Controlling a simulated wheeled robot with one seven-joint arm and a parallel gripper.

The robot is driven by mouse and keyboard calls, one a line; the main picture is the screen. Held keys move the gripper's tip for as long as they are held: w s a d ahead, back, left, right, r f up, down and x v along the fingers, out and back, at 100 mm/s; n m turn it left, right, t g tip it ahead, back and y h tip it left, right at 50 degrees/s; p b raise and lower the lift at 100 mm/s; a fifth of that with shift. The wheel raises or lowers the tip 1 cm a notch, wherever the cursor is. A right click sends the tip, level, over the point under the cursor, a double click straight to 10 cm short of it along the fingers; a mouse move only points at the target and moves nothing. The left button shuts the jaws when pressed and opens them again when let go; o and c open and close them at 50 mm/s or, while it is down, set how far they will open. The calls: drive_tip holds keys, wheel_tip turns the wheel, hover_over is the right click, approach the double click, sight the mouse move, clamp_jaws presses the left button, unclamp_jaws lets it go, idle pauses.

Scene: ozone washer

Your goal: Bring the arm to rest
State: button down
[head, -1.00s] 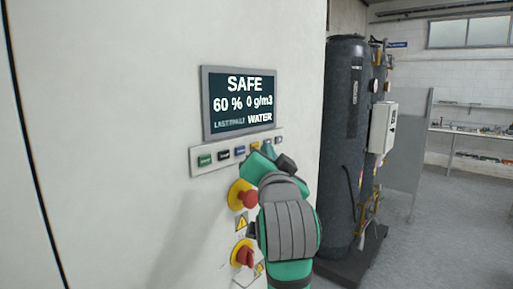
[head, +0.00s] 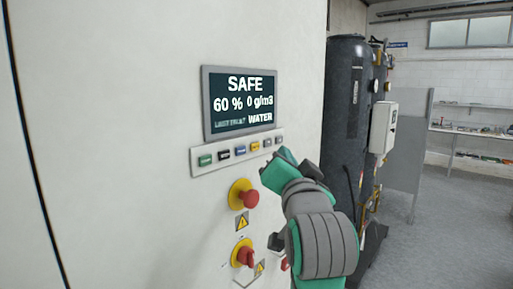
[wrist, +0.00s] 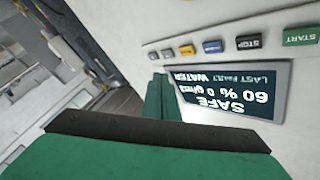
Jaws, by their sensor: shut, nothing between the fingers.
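My gripper (head: 274,167) is in front of the white cabinet panel in the head view, just below the right end of the button strip (head: 220,155). It looks shut and empty, and a gap to the panel cannot be judged exactly. In the wrist view the green gripper fingers (wrist: 160,98) show beside the display (wrist: 235,90), which appears upside down there. The display reads SAFE, 60 %, 0 g/m3 and WATER. The buttons on the strip, including START (wrist: 300,37) and STOP (wrist: 250,42), are uncovered.
Two red knobs on yellow bases, an upper one (head: 249,198) and a lower one (head: 244,255), stick out below the strip. Dark tanks (head: 345,120) with a white box (head: 383,127) stand right of the cabinet. Grey floor (head: 440,240) is open farther right.

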wheel_tip(320, 180, down, 23)
drive_tip(key=w+h, duration=0.1)
drive_tip(key=w, duration=0.1)
drive_tip(key=s+f+g+h, duration=0.1)
drive_tip(key=s+f, duration=0.4)
drive_tip(key=f, duration=0.6)
drive_tip(key=s+f+g, duration=0.1)
drive_tip(key=s+f, duration=0.3)
drive_tip(key=f, duration=0.7)
drive_tip(key=s+f+n+g+h, duration=0.1)
drive_tip(key=s+f, duration=0.6)
drive_tip(key=s, duration=0.2)
drive_tip(key=s+f+n, duration=0.2)
drive_tip(key=s+f, duration=0.5)
drive_tip(key=s, duration=0.3)
drive_tip(key=s+n+g, duration=0.1)
drive_tip(key=s+n, duration=0.1)
drive_tip(key=s, duration=1.7)
drive_tip(key=shift+s+a+f+n, duration=0.15)
drive_tip(key=shift+s+a+n, duration=0.15)
drive_tip(key=shift+s+a, duration=0.1)
